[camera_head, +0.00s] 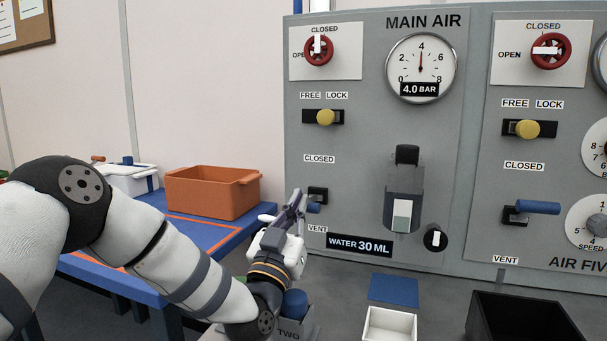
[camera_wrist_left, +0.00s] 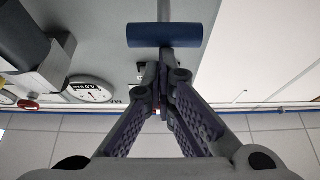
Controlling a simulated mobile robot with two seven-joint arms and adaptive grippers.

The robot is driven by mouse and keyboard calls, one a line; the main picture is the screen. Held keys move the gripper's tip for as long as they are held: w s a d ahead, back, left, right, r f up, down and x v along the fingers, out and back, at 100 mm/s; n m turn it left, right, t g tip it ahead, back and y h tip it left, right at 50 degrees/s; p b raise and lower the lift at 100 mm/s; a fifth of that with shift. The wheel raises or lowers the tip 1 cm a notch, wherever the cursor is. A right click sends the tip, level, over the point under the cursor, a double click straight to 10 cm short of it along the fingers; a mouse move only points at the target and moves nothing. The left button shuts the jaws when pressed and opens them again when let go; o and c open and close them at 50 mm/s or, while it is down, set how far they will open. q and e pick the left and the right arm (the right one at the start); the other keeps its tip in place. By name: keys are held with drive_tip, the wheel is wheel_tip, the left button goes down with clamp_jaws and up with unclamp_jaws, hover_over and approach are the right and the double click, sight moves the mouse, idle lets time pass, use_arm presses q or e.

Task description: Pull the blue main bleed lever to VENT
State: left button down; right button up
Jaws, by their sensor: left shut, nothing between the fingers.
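The blue main bleed lever (camera_head: 314,208) sits on the left grey panel, in a black slot (camera_head: 318,193) between the labels CLOSED (camera_head: 319,159) and VENT (camera_head: 317,229). My gripper hides part of it. In the left wrist view the blue handle (camera_wrist_left: 150,36) lies crosswise just beyond the fingertips. My left gripper (camera_head: 298,199) is shut and empty, with its tips close beside the lever; I cannot tell whether they touch it. It also shows in the left wrist view (camera_wrist_left: 163,78). My right gripper is not in view.
A grey water unit (camera_head: 403,181) juts from the panel to the right. A second panel has a similar blue lever (camera_head: 537,207). An orange bin (camera_head: 212,192) stands on the blue table at left. A white tray (camera_head: 390,325) and black bin (camera_head: 525,318) stand below the panels.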

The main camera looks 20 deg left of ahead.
use_arm(q)
wheel_tip(320, 180, up, 10)
idle(0.6)
